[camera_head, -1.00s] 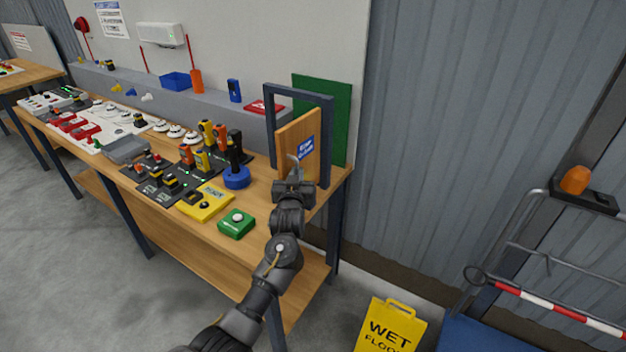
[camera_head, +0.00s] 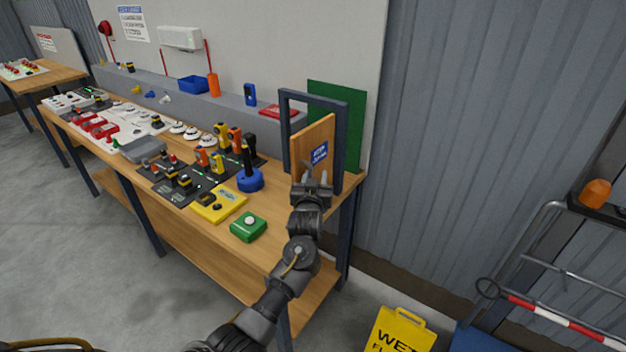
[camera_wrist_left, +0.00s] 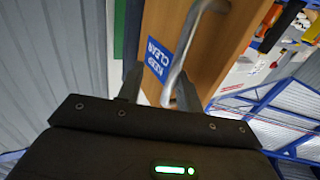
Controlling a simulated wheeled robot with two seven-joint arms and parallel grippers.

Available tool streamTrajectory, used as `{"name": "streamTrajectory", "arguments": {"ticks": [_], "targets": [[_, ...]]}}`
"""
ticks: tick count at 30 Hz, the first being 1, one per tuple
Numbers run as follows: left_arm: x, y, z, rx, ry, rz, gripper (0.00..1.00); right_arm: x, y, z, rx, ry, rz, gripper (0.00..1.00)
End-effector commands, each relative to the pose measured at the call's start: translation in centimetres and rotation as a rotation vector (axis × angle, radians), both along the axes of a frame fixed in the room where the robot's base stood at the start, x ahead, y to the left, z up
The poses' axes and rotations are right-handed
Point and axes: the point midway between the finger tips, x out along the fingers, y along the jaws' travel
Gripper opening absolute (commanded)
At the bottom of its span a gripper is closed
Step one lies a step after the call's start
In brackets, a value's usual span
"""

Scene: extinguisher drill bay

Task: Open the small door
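The small door (camera_head: 312,143) is a wooden panel with a blue "KEEP CLEAR" sign, in a dark frame (camera_head: 286,125) at the bench's right end. It stands at an angle to its frame, partly open. My left gripper (camera_head: 312,178) is in front of the door's lower part. In the left wrist view its fingers (camera_wrist_left: 158,84) are apart, with the door's curved metal handle (camera_wrist_left: 181,72) reaching into the gap, close to the right-hand finger. I cannot tell whether they touch. My right gripper is not in view.
A green button box (camera_head: 248,227), a yellow box (camera_head: 218,206) and a blue-based joystick (camera_head: 250,180) sit left of the gripper on the wooden bench (camera_head: 268,251). A green panel (camera_head: 353,130) stands behind the frame. A yellow wet-floor sign (camera_head: 401,333) stands on the floor.

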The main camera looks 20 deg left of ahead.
Motion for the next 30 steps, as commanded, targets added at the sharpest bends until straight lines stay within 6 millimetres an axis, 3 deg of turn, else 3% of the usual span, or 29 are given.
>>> {"name": "streamTrajectory", "arguments": {"ticks": [14,30], "targets": [[-0.6,-0.1,-0.6,-0.001,0.009,0.000,0.32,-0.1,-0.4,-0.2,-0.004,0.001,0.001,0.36],[-9.5,-1.9,-0.6,-0.002,0.008,-0.003,0.32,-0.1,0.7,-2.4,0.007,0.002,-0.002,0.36]]}}
